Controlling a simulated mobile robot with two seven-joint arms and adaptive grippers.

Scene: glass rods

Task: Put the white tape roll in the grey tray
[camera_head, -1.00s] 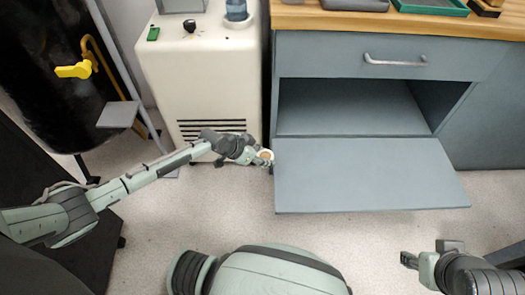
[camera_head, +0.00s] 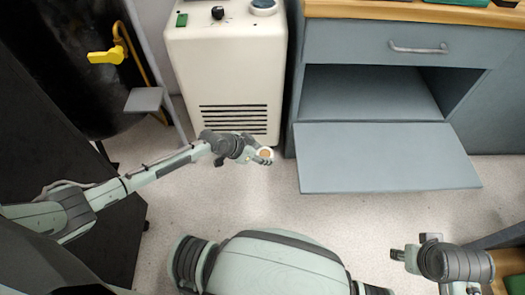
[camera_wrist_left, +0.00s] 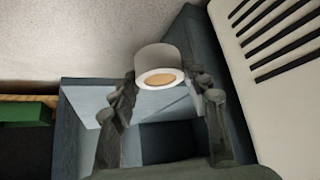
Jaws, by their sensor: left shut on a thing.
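The white tape roll (camera_head: 265,153) has a tan core and is in my left gripper (camera_head: 263,156), held above the floor in front of the white machine. In the left wrist view the tape roll (camera_wrist_left: 160,68) sits between the two fingertips of the left gripper (camera_wrist_left: 166,88). The fingers are shut on it. My right gripper (camera_head: 399,254) is at the lower right, over the floor, and looks empty. I cannot tell how far its fingers are apart. I cannot make out the grey tray in either view now.
A white machine (camera_head: 228,75) with a vent stands behind the left gripper. Right of it is a grey-blue cabinet with a drawer (camera_head: 400,42) and a lowered door (camera_head: 385,160) jutting out low. A black tank (camera_head: 75,60) stands at the left. Open floor (camera_head: 330,215) lies in front.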

